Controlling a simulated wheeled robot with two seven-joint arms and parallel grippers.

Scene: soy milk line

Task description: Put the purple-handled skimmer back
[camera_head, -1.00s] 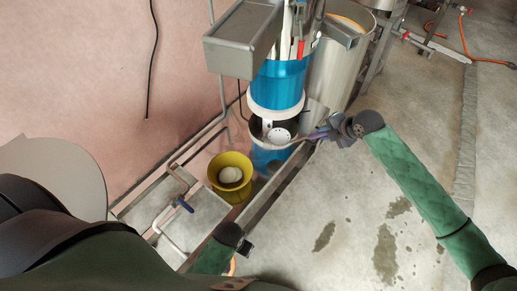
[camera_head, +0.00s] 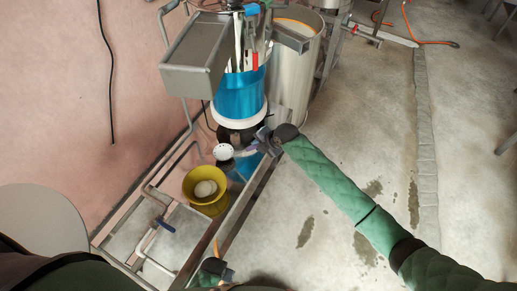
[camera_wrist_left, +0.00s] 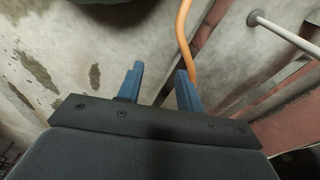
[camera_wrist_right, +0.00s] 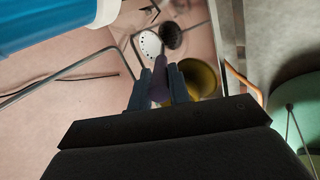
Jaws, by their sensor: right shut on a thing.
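My right gripper (camera_head: 264,140) is shut on the purple handle (camera_wrist_right: 159,76) of the skimmer. The skimmer's white perforated disc (camera_head: 223,152) hangs to the left of the gripper, behind the yellow bucket (camera_head: 190,190) in the head view. In the right wrist view the disc (camera_wrist_right: 150,43) shows beyond the fingers, beside a dark perforated round shape (camera_wrist_right: 171,36). A blue container (camera_head: 238,95) with several upright utensils stands behind the gripper. My left gripper (camera_wrist_left: 158,88) is open and empty; it shows low in the head view (camera_head: 225,275).
A grey metal box (camera_head: 195,55) stands left of the blue container, and a large steel drum (camera_head: 297,75) right of it. A metal frame with pipes and a blue-handled valve (camera_head: 163,224) runs along the pink wall.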

